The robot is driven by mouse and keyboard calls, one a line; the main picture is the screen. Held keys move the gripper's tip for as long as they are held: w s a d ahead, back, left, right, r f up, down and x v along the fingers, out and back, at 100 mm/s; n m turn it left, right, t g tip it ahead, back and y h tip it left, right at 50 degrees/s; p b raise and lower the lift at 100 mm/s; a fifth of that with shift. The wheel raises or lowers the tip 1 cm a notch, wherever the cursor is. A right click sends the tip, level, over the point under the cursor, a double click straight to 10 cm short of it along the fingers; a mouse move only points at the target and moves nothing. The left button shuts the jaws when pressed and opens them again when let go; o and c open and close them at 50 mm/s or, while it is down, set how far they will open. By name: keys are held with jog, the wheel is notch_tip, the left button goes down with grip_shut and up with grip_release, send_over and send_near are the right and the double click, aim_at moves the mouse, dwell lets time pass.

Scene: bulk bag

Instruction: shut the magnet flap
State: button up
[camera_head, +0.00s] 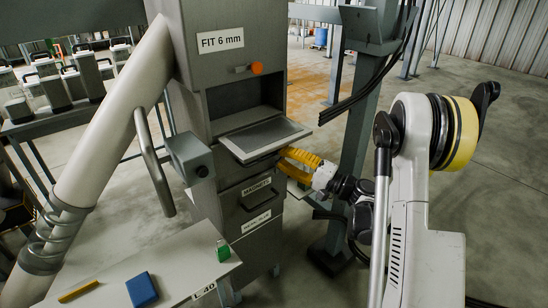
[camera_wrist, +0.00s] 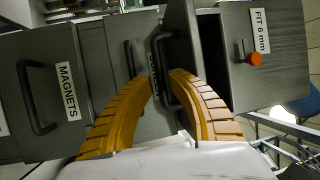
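A grey cabinet front carries a panel labelled MAGNETS (camera_head: 257,187) with a dark bar handle. This panel looks flush in the head view; it also shows at the left of the wrist view (camera_wrist: 92,62). Above it, a grey flap (camera_head: 265,135) juts out, lowered below a recess. In the wrist view, the jutting flap (camera_wrist: 185,30) shows nearly edge-on, with a dark handle and a partly hidden label. My gripper (camera_head: 288,160) has yellow curved fingers, visibly apart, beside the flap's underside. In the wrist view, its fingertips (camera_wrist: 161,76) are near that handle; contact is unclear.
An orange knob (camera_head: 257,68) sits beneath the FIT 6 mm label (camera_head: 220,40). A thick pale pipe (camera_head: 110,140) slants at the left. A bench (camera_head: 185,270) with a blue block stands in front. A steel post (camera_head: 355,130) stands right of the cabinet.

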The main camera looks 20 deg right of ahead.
aim_at(274, 153)
jog(key=shift+b+x, duration=0.3)
jog(key=shift+x, duration=1.3)
grip_shut()
